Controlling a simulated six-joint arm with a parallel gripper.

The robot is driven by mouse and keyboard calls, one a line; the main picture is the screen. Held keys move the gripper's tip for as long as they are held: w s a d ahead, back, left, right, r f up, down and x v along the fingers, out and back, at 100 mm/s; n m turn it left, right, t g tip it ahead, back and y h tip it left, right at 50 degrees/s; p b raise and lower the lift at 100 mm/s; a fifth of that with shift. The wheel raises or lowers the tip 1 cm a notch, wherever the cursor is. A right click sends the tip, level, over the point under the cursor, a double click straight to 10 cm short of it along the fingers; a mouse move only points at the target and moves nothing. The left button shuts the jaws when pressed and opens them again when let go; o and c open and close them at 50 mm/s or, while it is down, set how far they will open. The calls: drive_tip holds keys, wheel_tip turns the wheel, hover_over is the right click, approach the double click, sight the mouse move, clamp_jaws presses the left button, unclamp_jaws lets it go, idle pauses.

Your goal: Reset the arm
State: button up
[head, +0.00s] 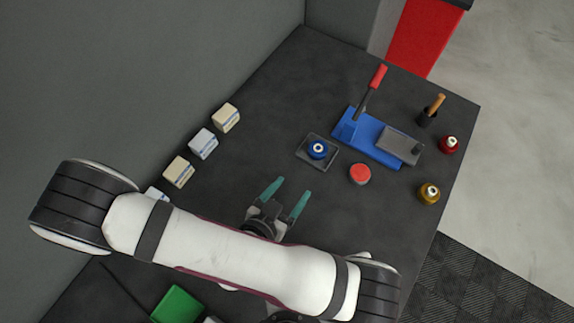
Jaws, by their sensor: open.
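My gripper (286,193) shows in the head view with its two teal fingers apart and nothing between them. My white arm stretches across the lower part of the view and hides some of the table. The fingers point away from the arm, toward the back of the table. They touch no object that I can see.
A blue roll on a dark square pad (327,165), a red-topped disc (360,174) and a blue device with a red-handled lever (372,135) stand right of my gripper. Red (449,145) and gold (429,193) items stand near the right edge. Pale blocks (203,143) line the left.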

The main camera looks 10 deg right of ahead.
drive_tip(key=shift+w+a+f, duration=0.1)
drive_tip(key=shift+w+a, duration=0.05)
drive_tip(key=shift+a, duration=0.15)
drive_tip(key=w+a+y, duration=0.1)
drive_tip(key=a, duration=0.1)
drive_tip(key=w+a+m+g+y, duration=0.1)
drive_tip(key=a+y, duration=0.1)
drive_tip(key=w+a+r+g+y, duration=0.1)
drive_tip(key=a, duration=0.2)
drive_tip(key=shift+w+r+m+y, duration=0.1)
drive_tip(key=shift+w+m+y, duration=0.15)
drive_tip(key=shift+m+y, duration=0.15)
drive_tip(key=w+a+r+n+y, duration=0.15)
drive_tip(key=r+y, duration=0.25)
drive_tip(key=r, duration=0.4)
drive_tip(key=w+a+r+n+y, duration=0.1)
drive_tip(key=w+a+r+y, duration=0.2)
drive_tip(key=r, duration=0.5)
drive_tip(key=s+d+r+n, duration=0.2)
drive_tip(key=d+r, duration=0.2)
drive_tip(key=r, duration=0.3)
drive_tip(key=s+d+r+n+h, duration=0.2)
drive_tip(key=s+d+r, duration=0.2)
drive_tip(key=s+d, duration=0.35)
drive_tip(key=s+f+m+g, duration=0.1)
drive_tip(key=s+f+g, duration=0.5)
drive_tip(key=s+f, duration=0.1)
drive_tip(key=shift+s+d+f+m, duration=0.3)
drive_tip(key=shift+f+m, duration=0.05)
